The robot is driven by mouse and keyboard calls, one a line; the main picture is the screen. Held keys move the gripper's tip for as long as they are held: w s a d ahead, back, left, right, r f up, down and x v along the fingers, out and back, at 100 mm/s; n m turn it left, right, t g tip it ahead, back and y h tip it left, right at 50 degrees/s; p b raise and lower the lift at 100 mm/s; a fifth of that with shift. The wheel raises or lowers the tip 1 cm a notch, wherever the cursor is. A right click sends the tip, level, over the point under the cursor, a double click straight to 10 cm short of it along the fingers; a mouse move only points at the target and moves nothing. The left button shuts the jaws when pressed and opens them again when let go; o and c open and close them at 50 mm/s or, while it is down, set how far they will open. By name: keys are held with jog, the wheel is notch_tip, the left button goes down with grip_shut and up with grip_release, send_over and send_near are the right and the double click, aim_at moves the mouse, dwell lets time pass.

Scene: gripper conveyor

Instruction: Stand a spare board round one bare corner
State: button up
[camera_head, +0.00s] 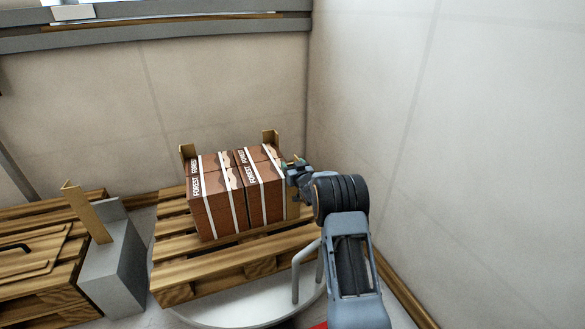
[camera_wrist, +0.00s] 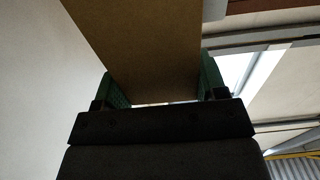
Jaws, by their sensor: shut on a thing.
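Brown boxes (camera_head: 232,200) marked FOREST stand in a block on a wooden pallet (camera_head: 225,268). In the wrist view the held board (camera_wrist: 140,45) sits between the green fingers of my gripper (camera_wrist: 163,84). The front left corner shows no board. A spare board (camera_head: 86,211) leans up from a grey holder (camera_head: 118,262).
The pallet rests on a round white turntable (camera_head: 235,317) with a grey rail (camera_head: 297,272) at its right. Another pallet (camera_head: 40,285) lies at the left. Walls (camera_head: 450,130) stand close behind and to the right. A conveyor (camera_head: 150,33) runs along the back.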

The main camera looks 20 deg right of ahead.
jog(key=shift+f, duration=0.15)
jog(key=o, duration=1.3)
